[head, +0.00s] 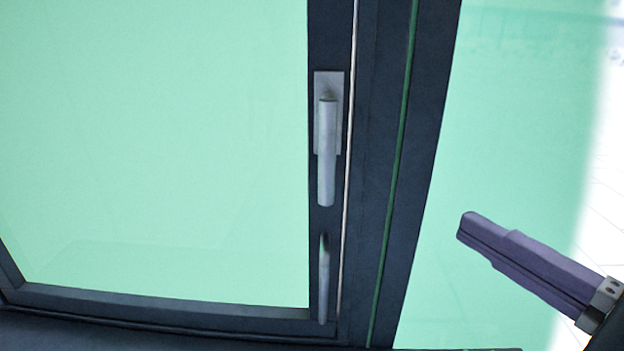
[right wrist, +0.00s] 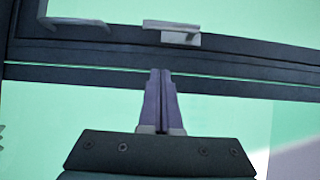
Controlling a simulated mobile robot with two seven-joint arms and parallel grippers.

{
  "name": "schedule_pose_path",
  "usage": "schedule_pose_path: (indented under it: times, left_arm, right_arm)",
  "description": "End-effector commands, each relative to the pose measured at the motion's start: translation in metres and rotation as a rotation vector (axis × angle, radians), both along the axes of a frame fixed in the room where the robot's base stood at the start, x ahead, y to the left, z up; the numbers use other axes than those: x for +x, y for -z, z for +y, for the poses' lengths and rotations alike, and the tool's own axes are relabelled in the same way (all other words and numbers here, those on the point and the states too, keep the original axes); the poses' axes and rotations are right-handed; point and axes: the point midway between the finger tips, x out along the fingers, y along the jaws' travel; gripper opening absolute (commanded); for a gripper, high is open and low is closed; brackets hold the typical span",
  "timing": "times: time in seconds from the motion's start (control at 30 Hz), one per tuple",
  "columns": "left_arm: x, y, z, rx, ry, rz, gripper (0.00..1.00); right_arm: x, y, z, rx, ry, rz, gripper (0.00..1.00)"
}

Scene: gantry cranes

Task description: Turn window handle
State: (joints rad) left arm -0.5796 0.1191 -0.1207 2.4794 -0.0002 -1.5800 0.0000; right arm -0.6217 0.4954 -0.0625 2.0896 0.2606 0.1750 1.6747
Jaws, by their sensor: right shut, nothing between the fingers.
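The grey window handle (head: 327,150) is on the dark sash frame in the head view and points straight down from its rectangular plate. Below it is a second slim grey shape (head: 324,285) on the frame, perhaps a reflection. My right gripper (head: 468,226) is to the right of the handle, apart from it, with its purple fingers shut and empty. In the right wrist view the shut fingers (right wrist: 160,75) point at the window frame, and the handle (right wrist: 172,32) shows beyond them, near the top. My left gripper is not in view.
The dark window frame (head: 385,180) runs upright between two green-tinted panes. The left pane (head: 160,140) is bordered below by a dark sill rail (head: 160,305). The space between my right gripper and the handle looks clear.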

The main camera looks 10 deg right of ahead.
Motion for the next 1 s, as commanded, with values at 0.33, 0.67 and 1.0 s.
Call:
schedule_pose_path:
  times: [0.33,0.67,1.0]
  left_arm:
    - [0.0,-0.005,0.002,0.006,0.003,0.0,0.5]
    - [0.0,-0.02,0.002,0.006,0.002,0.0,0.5]
    - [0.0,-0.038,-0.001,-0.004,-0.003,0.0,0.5]
  right_arm:
    - [0.01,-0.002,0.003,-0.003,0.001,-0.002,0.0]
    - [0.065,-0.004,0.021,-0.001,0.002,-0.003,0.0]
    - [0.107,-0.003,0.053,0.0,0.001,0.002,0.0]
